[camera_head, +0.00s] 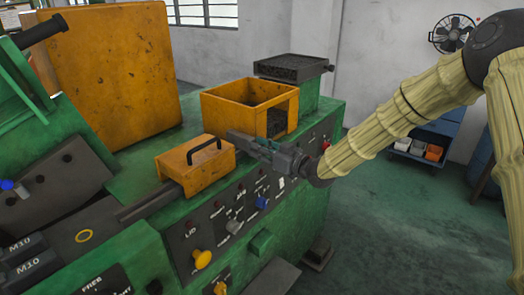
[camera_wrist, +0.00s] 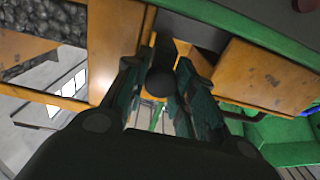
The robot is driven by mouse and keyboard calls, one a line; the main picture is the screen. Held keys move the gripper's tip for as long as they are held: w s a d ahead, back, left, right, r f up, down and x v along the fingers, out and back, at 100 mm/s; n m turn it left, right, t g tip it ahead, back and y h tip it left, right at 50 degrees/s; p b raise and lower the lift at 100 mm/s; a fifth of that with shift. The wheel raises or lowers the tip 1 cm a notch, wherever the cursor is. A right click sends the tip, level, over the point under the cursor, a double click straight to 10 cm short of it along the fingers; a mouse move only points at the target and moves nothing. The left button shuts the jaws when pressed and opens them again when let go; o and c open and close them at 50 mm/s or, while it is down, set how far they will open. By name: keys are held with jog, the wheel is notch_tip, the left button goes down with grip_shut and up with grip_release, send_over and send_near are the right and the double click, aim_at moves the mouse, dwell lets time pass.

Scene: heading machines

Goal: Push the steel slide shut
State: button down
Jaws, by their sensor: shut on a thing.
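A grey steel bar (camera_head: 148,203), which looks like the slide, lies along the front edge of the green machine. It runs under a yellow cover (camera_head: 196,165) with a black handle; its far part is hidden. My gripper (camera_head: 243,141) is at the gap between this cover and an open yellow bin (camera_head: 238,105). In the wrist view my gripper (camera_wrist: 160,88) has its fingers closed around a dark round-ended knob (camera_wrist: 161,78). A dark grey steel part (camera_wrist: 190,30) lies just beyond the knob. I cannot see clearly how the knob joins the steel.
The green machine (camera_head: 262,215) carries a panel of knobs and buttons below my gripper. A tall yellow guard (camera_head: 105,75) stands at the left. A dark tray (camera_head: 290,67) sits behind the bin. The floor at the right is open, with a blue cart (camera_head: 425,140) by the wall.

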jog(key=c, duration=1.5)
grip_release()
jog(key=shift+w+r, duration=0.1)
jog(key=shift+r, duration=0.05)
jog(key=o, duration=0.3)
jog(key=shift+w+a, duration=0.1)
jog(key=shift+a, duration=0.05)
jog(key=shift+o, duration=0.2)
jog(key=v, duration=1.2)
